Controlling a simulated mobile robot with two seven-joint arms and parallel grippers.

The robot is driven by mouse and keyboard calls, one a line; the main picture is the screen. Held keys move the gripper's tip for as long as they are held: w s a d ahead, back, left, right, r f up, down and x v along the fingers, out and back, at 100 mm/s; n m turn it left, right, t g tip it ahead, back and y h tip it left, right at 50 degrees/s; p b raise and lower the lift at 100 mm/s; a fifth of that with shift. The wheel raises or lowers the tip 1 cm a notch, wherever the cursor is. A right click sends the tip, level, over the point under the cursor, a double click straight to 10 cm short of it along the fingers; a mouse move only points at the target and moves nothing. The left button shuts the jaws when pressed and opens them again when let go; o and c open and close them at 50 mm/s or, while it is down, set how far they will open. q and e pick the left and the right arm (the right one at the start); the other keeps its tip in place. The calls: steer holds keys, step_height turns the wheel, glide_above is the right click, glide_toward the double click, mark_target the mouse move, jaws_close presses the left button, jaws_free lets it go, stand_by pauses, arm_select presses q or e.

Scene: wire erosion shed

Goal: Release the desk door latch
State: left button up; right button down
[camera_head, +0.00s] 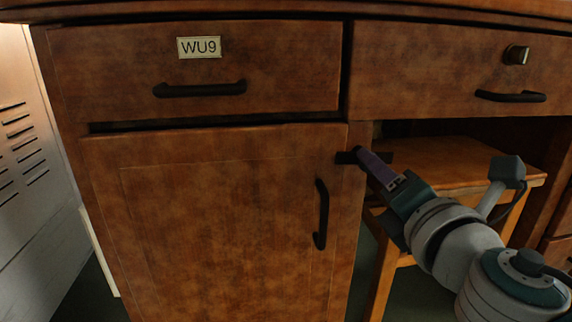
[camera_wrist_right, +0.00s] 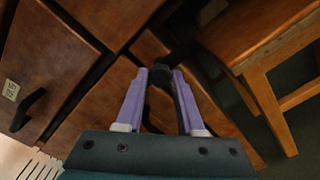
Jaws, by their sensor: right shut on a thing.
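The brown wooden desk door (camera_head: 220,220) has a black vertical bar handle (camera_head: 321,214) near its right edge. A small black latch (camera_head: 345,157) sits at the door's upper right edge. My right gripper (camera_head: 361,156) reaches it from the right, with purple fingers. In the right wrist view, my right gripper (camera_wrist_right: 160,80) has its two fingers on either side of the black latch (camera_wrist_right: 160,74) and is shut on it. The fingers partly hide the latch in the head view. The door appears closed. My left gripper is not in view.
A drawer labelled WU9 (camera_head: 110,72) is above the door, and another drawer (camera_head: 430,62) with a knob is at the right. A wooden stool or chair (camera_head: 450,158) stands under the desk, close to my right arm. A pale louvred cabinet (camera_head: 35,170) stands at the left.

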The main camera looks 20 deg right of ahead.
steer(key=shift+m+p, duration=0.55)
steer(key=shift+m, duration=8.05)
steer(key=c, duration=0.5)
jaws_free()
